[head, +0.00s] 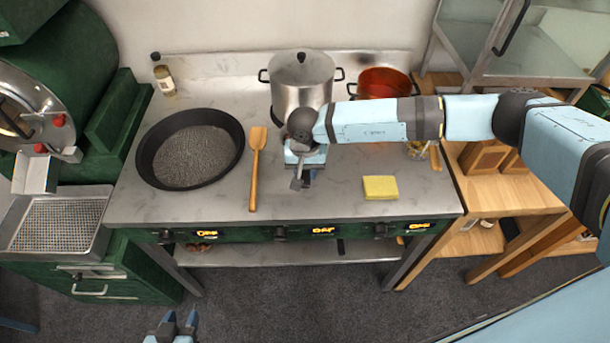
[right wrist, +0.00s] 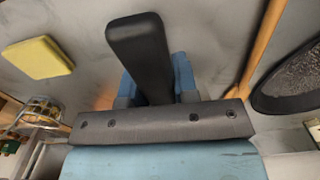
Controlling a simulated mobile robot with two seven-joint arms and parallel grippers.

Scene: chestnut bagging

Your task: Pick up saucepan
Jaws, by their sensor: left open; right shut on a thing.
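A tall steel pot (head: 302,82) with a lid and two side handles stands at the back of the worktop. A red pot (head: 384,82) stands to its right. My right gripper (head: 302,178) points down at the worktop's middle, in front of the steel pot. It is shut on a dark grey, handle-like bar (right wrist: 140,45) that sticks out between its blue fingers in the right wrist view. What the bar belongs to is hidden by my gripper and arm. My left gripper (head: 179,318) is open and empty at the bottom edge, in front of the worktop.
A wide black pan (head: 148,166) lies on the left of the worktop (head: 222,208), with a wooden spatula (head: 257,160) beside it. A yellow sponge (head: 380,187) lies right of my right gripper. A small jar (head: 165,80) stands at the back left.

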